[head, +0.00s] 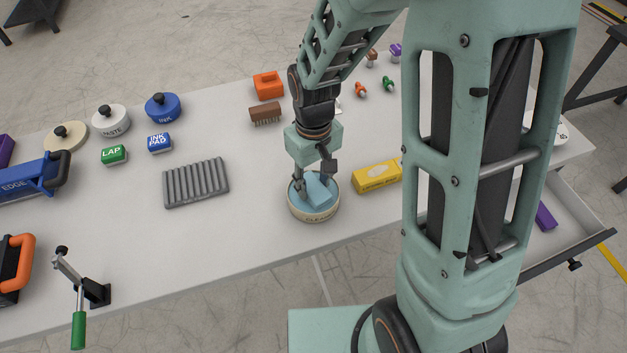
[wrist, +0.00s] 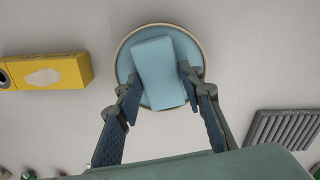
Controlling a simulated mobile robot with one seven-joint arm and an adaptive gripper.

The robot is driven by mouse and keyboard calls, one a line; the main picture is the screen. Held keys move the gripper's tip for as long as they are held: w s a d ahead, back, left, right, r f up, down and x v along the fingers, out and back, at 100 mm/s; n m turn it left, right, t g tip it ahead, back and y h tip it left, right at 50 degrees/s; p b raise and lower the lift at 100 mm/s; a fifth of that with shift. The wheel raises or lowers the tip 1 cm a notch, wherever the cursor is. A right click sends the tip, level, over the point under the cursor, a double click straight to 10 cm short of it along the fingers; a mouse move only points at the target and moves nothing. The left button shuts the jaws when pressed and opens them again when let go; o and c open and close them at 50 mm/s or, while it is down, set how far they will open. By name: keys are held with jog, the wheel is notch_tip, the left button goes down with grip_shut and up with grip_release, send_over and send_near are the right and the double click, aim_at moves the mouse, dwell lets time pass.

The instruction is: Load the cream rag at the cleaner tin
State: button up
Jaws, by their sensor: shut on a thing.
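The cleaner tin (head: 313,214) is a round cream tub with a blue inside, standing on the pale bench; it also shows in the wrist view (wrist: 123,66). A light blue folded rag (head: 319,191) is at the tin's mouth. In the wrist view the rag (wrist: 160,72) is an oblong block within the tin's rim, slightly turned. No cream-coloured rag is seen. My gripper (head: 315,181) points down over the tin, shut on the rag with a finger on each side (wrist: 161,79). The rag's underside is hidden, so I cannot tell how firmly it touches the blue surface.
A yellow box (head: 377,176) lies right of the tin, and a grey ribbed rack (head: 196,182) lies left. A brown brush (head: 265,114) and an orange block (head: 268,85) are behind. An open drawer (head: 570,220) juts out at the right. The bench in front of the tin is clear.

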jog(key=shift+r+p, duration=2.65)
jog(key=shift+r, duration=0.85)
